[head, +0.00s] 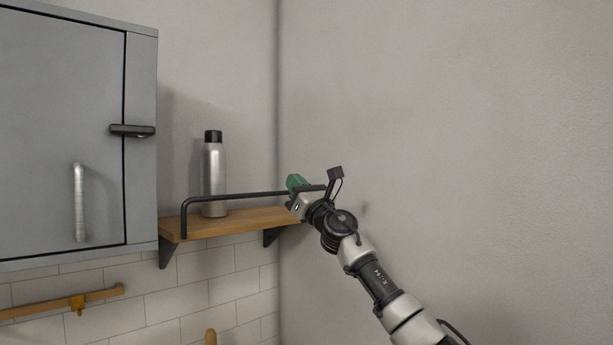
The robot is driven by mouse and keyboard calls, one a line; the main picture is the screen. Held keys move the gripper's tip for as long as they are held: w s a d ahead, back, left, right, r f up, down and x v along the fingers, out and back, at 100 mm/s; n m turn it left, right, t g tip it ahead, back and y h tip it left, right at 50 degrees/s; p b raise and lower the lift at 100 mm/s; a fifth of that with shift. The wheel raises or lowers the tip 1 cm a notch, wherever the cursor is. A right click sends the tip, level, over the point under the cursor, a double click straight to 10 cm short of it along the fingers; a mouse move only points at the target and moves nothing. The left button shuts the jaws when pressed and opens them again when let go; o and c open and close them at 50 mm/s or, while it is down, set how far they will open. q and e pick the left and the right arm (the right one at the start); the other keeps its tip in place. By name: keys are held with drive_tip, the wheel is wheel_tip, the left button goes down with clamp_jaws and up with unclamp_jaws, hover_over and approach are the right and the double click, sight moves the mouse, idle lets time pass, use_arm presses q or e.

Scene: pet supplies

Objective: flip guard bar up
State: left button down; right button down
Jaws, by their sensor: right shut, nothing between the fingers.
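The black guard bar (238,196) runs along the front of a wooden shelf (232,224), above the board. Its left end bends down to the shelf's front left corner. Its right end is hidden behind my right arm. My right gripper (298,205) is at the right end of the shelf, close to the bar. It is shut and empty; its fingertips are small here, and I cannot tell whether they touch the bar. My left gripper is not in view.
A steel bottle (214,175) with a black cap stands on the shelf behind the bar. A green item (296,182) shows beside my right gripper. A grey cabinet (62,130) hangs at left; a wooden rail (40,309) is below. Bare wall is close at right.

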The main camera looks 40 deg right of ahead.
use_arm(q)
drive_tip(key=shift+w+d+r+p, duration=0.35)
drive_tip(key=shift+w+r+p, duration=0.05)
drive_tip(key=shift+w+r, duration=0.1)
use_arm(e)
drive_tip(key=s+r, duration=0.2)
drive_tip(key=s, duration=0.1)
drive_tip(key=shift+s+d+r, duration=0.1)
drive_tip(key=shift+d+r, duration=0.05)
drive_tip(key=shift+d, duration=0.05)
drive_tip(key=shift+s, duration=0.1)
